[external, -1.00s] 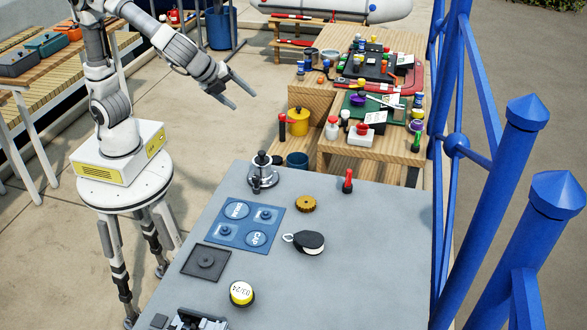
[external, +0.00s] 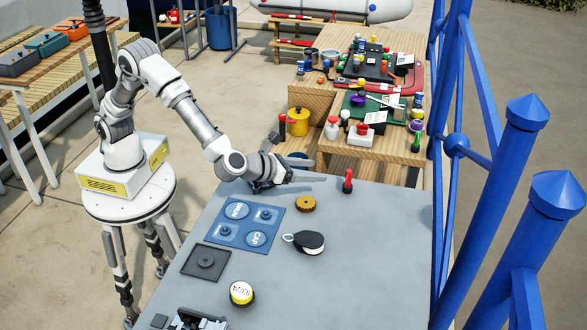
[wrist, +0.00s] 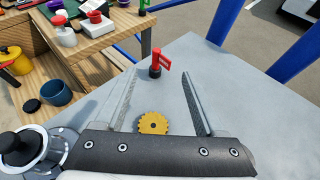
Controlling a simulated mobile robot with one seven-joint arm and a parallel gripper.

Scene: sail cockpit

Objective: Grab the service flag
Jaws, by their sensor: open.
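The service flag (external: 347,182) is a small red upright marker on a dark base, standing on the grey table top (external: 370,260) near its far edge. The wrist view shows the flag (wrist: 164,60) with a red tab pointing right and pale lettering on it. My gripper (external: 319,184) is open and empty, low over the table to the left of the flag. In the wrist view the flag stands just past the fingertips, roughly in line with the gap between them. Nothing hides it.
A brown-yellow toothed wheel (external: 306,204) lies on the table near my gripper; a black-and-white pulley block (external: 305,243) lies nearer. Blue rails (external: 455,120) rise along the right side.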

